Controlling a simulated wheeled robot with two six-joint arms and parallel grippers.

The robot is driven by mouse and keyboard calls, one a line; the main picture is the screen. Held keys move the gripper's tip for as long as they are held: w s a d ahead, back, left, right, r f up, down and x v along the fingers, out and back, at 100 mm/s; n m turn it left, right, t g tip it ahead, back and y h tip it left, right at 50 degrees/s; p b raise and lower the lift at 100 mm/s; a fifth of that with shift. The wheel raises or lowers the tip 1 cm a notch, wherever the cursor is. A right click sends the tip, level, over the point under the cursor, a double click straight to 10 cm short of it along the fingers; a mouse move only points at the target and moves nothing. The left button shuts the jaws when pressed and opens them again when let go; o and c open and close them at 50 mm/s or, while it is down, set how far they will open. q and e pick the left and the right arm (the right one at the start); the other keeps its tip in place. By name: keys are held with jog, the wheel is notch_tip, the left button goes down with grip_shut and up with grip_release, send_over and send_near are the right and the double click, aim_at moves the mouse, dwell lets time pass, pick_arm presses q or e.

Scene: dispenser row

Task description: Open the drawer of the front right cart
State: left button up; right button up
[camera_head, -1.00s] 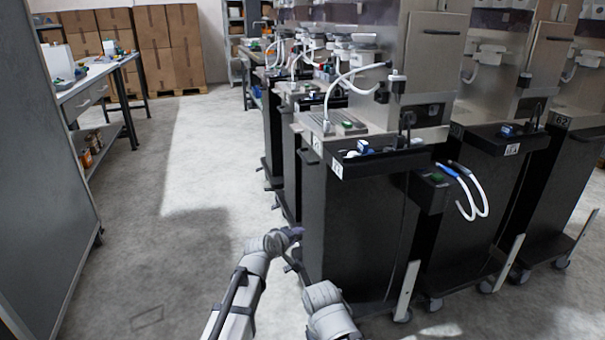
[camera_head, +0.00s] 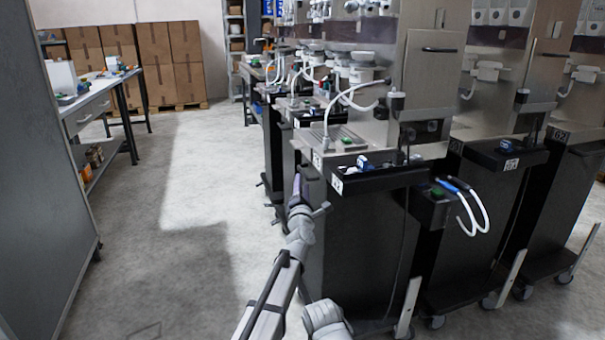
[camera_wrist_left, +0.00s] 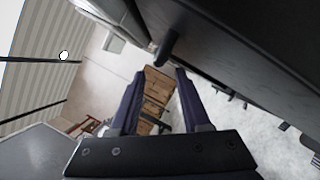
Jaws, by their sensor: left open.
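The front cart (camera_head: 365,245) is a black cabinet on castors under a steel machine, nearest me in the head view. Its narrow left side faces the aisle. My left gripper (camera_head: 297,190) is beside the upper part of that side in the head view. In the left wrist view its two dark fingers (camera_wrist_left: 160,76) are apart with nothing between them. A dark bar handle (camera_wrist_left: 167,48) stands out from the black cart face just beyond the fingertips, seemingly apart from them. In the head view the gripper largely hides this handle. My right gripper is not in view.
More carts with machines stand to the right and behind. White hoses (camera_head: 472,205) hang at the front cart's right. A grey panel (camera_head: 55,170) and a workbench (camera_head: 95,92) bound the left. The aisle floor (camera_head: 185,200) is clear. Cardboard boxes (camera_head: 170,60) are stacked at the back.

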aim_at(302, 171)
pick_arm(q)
jog(key=p+x, duration=0.1)
jog(key=x, duration=0.6)
grip_shut()
jog(key=shift+s, duration=0.1)
dwell(1.2)
